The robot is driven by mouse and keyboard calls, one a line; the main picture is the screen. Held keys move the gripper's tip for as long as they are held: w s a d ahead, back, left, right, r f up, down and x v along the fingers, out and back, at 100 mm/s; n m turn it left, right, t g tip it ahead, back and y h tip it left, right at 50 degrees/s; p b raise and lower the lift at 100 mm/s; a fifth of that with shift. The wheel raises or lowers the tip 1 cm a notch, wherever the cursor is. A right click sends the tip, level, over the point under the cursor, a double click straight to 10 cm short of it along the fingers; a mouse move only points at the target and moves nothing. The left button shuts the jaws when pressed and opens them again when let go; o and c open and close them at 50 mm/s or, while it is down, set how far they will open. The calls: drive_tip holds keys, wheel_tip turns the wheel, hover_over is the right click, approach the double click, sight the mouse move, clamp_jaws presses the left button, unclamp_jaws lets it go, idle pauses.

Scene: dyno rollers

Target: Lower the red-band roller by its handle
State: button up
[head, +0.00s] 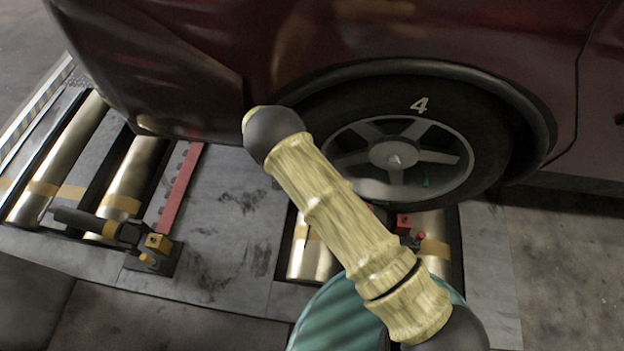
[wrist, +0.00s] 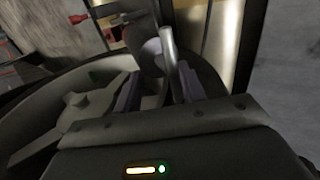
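A roller pair lies under the wheel marked 4; its right roller (head: 436,262) and left roller (head: 309,258) show tan bands. I cannot make out a red band on either. A red block (head: 404,222) with a small red knob sits between them, partly behind my arm. Red parts (wrist: 115,33) also show at the top of the wrist view.
The dark red car's wheel (head: 395,155) stands just beyond my arm. At left, another roller pair (head: 128,180) has a black lever (head: 85,221) with a yellow block and a red bar (head: 181,187) beside it. The grey plate (head: 228,235) between the pairs is clear.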

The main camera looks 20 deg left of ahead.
wheel_tip(320, 180, up, 9)
drive_tip(key=p, duration=0.3)
drive_tip(key=shift+p, duration=0.4)
drive_tip(key=shift+r, duration=0.1)
drive_tip(key=shift+d, duration=0.1)
